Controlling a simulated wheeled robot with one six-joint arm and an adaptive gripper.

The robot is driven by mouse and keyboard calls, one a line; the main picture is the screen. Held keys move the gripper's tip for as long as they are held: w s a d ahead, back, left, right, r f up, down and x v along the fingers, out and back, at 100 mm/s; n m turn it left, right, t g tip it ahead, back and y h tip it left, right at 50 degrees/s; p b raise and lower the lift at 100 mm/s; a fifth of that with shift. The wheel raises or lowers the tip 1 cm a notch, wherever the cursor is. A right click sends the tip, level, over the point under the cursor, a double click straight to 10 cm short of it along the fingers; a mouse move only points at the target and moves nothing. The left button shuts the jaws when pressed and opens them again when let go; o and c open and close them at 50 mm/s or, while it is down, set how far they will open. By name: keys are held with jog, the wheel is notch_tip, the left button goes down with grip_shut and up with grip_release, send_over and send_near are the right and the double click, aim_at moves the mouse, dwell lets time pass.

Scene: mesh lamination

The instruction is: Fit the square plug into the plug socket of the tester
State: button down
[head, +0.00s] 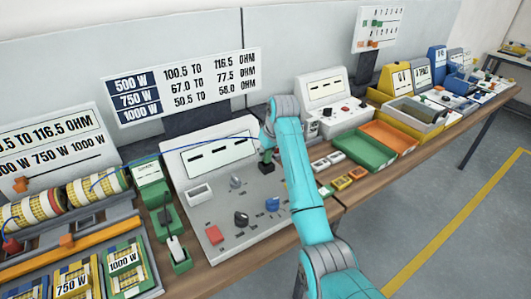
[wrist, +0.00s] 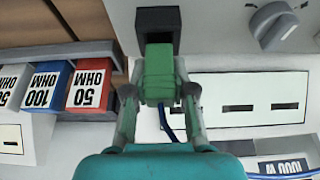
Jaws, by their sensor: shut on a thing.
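My gripper (wrist: 158,92) is shut on a green plug (wrist: 158,72), with one finger on each side of it. In the head view my gripper (head: 267,147) is above the right part of the grey tester (head: 215,190), just below its display. A blue cable (wrist: 163,122) trails from the plug. A black square block (wrist: 172,14) is straight ahead of the plug and looks like the tester's socket. The plug's front end meets or overlaps the block's opening in the wrist view. I cannot tell how far in it is.
Dark knobs (head: 241,219) and a red button (head: 214,235) are on the tester panel. Small labelled resistor blocks (wrist: 88,88) lie beside the tester. Green (head: 364,151) and orange (head: 388,136) trays are to the right. The blue cable (head: 190,145) runs left across the tester's display.

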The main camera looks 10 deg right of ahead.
jog(key=shift+f, duration=0.75)
jog(key=c, duration=0.9)
grip_release()
jog(key=v, duration=1.2)
jog(key=shift+f, duration=0.1)
